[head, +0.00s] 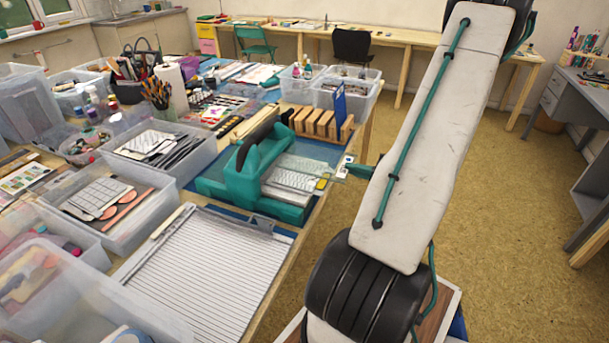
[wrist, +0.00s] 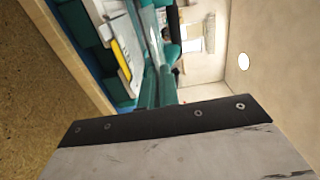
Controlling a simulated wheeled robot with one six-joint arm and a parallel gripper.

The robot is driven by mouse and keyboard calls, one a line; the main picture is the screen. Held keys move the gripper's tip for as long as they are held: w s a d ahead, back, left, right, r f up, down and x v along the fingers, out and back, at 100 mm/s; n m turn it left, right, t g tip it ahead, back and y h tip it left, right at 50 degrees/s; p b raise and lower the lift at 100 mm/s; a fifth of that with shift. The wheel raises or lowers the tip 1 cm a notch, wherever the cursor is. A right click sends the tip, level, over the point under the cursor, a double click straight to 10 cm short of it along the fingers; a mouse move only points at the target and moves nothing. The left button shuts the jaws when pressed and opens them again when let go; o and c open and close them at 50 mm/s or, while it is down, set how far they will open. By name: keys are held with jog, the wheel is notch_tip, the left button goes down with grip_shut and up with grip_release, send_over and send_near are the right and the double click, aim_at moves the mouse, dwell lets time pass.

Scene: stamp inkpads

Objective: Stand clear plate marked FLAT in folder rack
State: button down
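Clear plates (head: 305,168) with small end tags, one yellow (head: 322,184) and others pale, lie or overlap beside the teal press near the table's right edge. I cannot read FLAT on any tag. The wooden folder rack (head: 318,123), with several upright slats, stands behind the press, and a blue upright piece (head: 340,103) is at its right end. My teal gripper (head: 352,168) points left at the table edge, close to the pale tags. Its fingertips are small and partly hidden by my arm. I cannot tell whether it touches or holds a plate. A yellow tag shows in the wrist view (wrist: 121,59).
The teal press (head: 245,180) with a black handle stands left of the plates. A lined board (head: 205,270) lies in front. Clear bins (head: 165,150) crowd the table's left side. The floor (head: 460,200) right of the table is open.

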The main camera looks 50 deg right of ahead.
jog(key=r+v, duration=0.3)
jog(key=v, duration=1.4)
jog(key=shift+s, duration=0.2)
